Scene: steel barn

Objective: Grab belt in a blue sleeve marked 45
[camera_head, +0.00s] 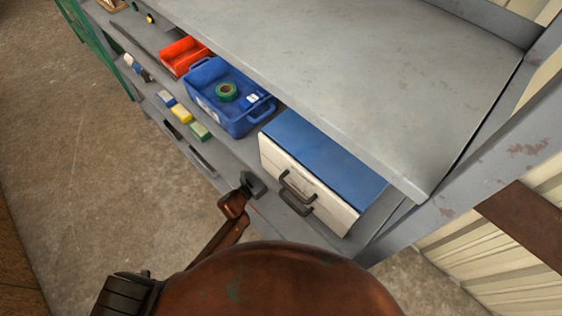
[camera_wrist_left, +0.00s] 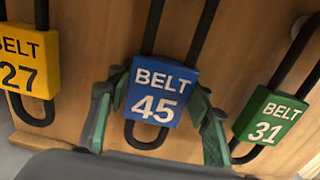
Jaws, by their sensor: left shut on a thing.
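The belt in a blue sleeve (camera_wrist_left: 158,94) marked BELT 45 hangs in the middle of the left wrist view, in front of a wooden panel. Its black strap runs up out of the picture, and a black loop shows below the sleeve. My left gripper (camera_wrist_left: 157,100) has a green-padded finger at each side of the sleeve and is shut on it. A belt in a yellow sleeve (camera_wrist_left: 28,62) marked 27 hangs to the left. A belt in a green sleeve (camera_wrist_left: 268,118) marked 31 hangs to the right. No belts show in the head view. My right gripper is in neither view.
The head view shows a grey shelf unit (camera_head: 330,70) with a red bin (camera_head: 183,53), a blue crate (camera_head: 241,124) holding a green tape roll (camera_head: 227,91), and a white drawer box with a blue top (camera_head: 325,160). Bare floor (camera_head: 90,150) lies to the left.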

